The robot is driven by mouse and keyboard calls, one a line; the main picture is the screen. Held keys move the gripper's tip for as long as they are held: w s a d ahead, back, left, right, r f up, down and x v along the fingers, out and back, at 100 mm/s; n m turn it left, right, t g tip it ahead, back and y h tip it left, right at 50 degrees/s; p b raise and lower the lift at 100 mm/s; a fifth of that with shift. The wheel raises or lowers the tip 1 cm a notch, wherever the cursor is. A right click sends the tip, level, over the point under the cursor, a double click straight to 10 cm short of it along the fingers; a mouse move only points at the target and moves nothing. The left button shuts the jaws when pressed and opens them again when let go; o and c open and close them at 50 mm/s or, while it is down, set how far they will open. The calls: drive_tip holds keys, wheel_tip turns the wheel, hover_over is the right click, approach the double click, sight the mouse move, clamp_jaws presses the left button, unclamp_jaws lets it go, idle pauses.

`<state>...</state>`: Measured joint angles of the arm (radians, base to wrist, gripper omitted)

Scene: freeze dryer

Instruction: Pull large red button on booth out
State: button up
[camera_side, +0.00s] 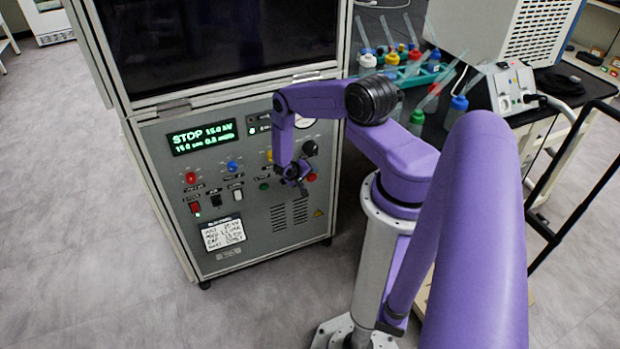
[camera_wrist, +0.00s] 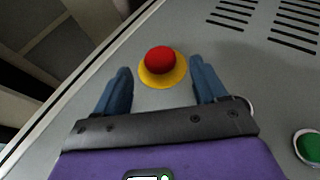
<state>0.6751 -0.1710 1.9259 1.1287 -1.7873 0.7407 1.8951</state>
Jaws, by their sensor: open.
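The large red button (camera_wrist: 160,60) shows in the wrist view as a round red cap on a yellow disc, on the grey front panel of the booth (camera_side: 255,225). My gripper (camera_wrist: 163,80) is open, with one blue finger on each side of the button and a gap to it on both sides. The fingers do not touch the red cap. The gripper hides most of the button there.
A green button (camera_wrist: 308,147) is at the lower right in the wrist view. A lit display (camera_side: 203,137), red and blue knobs, and switches are on the panel's left. Vent slots (camera_side: 290,213) lie below my gripper. A bench with several bottles stands at the right.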

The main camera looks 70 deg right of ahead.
sight(311, 177)
drive_tip(key=shift+x, duration=1.8)
drive_tip(key=shift+c, duration=0.3)
clamp_jaws()
drive_tip(key=shift+s+a, duration=0.35)
drive_tip(key=shift+s, duration=0.05)
drive_tip(key=shift+o, duration=0.3)
unclamp_jaws()
